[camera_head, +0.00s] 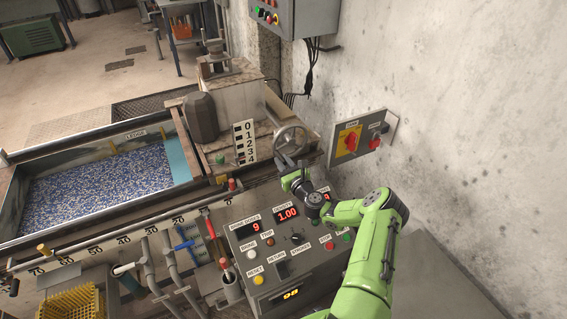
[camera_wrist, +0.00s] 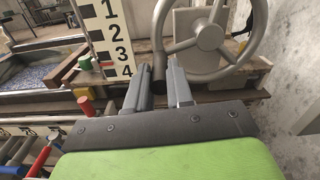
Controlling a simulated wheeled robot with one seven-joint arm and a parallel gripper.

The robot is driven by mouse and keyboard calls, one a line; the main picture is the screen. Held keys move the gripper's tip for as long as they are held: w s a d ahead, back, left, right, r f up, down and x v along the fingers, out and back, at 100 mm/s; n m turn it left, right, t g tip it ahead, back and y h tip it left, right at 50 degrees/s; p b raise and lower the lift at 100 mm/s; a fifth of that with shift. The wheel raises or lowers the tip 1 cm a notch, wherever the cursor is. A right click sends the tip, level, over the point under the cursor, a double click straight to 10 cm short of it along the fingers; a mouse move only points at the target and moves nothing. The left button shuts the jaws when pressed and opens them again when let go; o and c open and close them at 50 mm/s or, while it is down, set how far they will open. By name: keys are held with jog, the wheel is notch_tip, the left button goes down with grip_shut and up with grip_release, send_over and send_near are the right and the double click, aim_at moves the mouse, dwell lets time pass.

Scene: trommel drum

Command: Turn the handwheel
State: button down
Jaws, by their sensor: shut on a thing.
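The grey metal handwheel (camera_head: 303,131) stands upright on the side of the machine block, in front of the wall. In the wrist view the handwheel (camera_wrist: 208,38) fills the top right, with its hub and spokes in sight. My gripper (camera_wrist: 158,70) is at the left lower side of the wheel, its two grey fingers either side of the wheel's edge and a dark part there. It is shut on the handwheel; whether on rim or handle I cannot tell. In the head view my gripper (camera_head: 290,168) is just below the wheel, partly hidden by my wrist.
A number scale from 0 to 4 (camera_head: 245,143) stands left of the wheel. A control panel (camera_head: 275,250) with displays and buttons lies below my arm. A switch box (camera_head: 361,138) is on the wall at right. A trough of blue granules (camera_head: 100,185) is at left.

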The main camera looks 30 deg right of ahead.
jog(key=c, duration=1)
grip_release()
jog(key=s+p, duration=0.1)
jog(key=s, duration=0.4)
jog(key=s+a+p, duration=0.1)
jog(key=s, duration=0.4)
jog(key=s+p, duration=0.1)
jog(key=s, duration=0.4)
jog(key=shift+s+a, duration=0.35)
jog(key=shift+a, duration=0.05)
